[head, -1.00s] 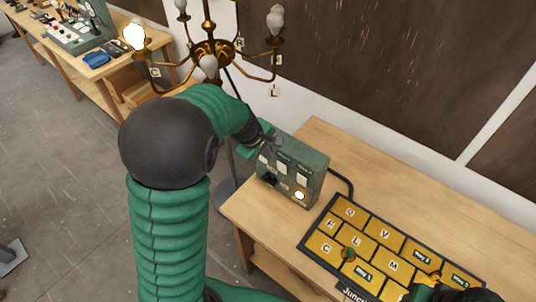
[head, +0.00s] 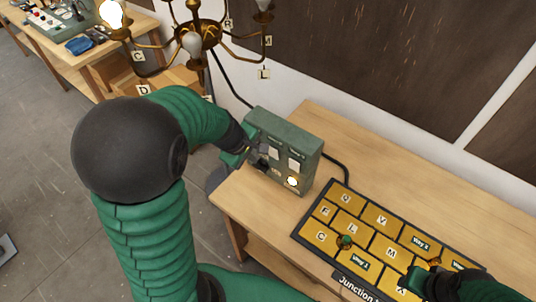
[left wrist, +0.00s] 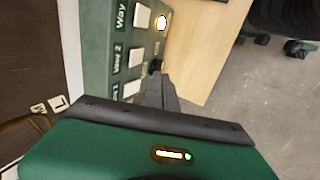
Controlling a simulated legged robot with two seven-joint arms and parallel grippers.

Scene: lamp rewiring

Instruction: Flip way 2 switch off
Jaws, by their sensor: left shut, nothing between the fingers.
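The green switch box (head: 290,130) stands at the left end of the wooden bench. The way 2 switch (head: 273,153) is a white rocker in the middle of its row; it also shows in the left wrist view (left wrist: 134,58). I cannot tell its position. The way 3 switch (head: 293,165) is to its right, above a lit indicator (head: 292,182). My left gripper (head: 257,162) is shut and empty at the box's front left, hiding the way 1 switch in the head view. In the left wrist view its fingertips (left wrist: 157,80) are near a dark knob (left wrist: 155,66); contact is unclear.
The junction board (head: 373,255) with yellow tiles lies right of the box. My right gripper (head: 415,281) is over its front edge, its jaws unclear.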

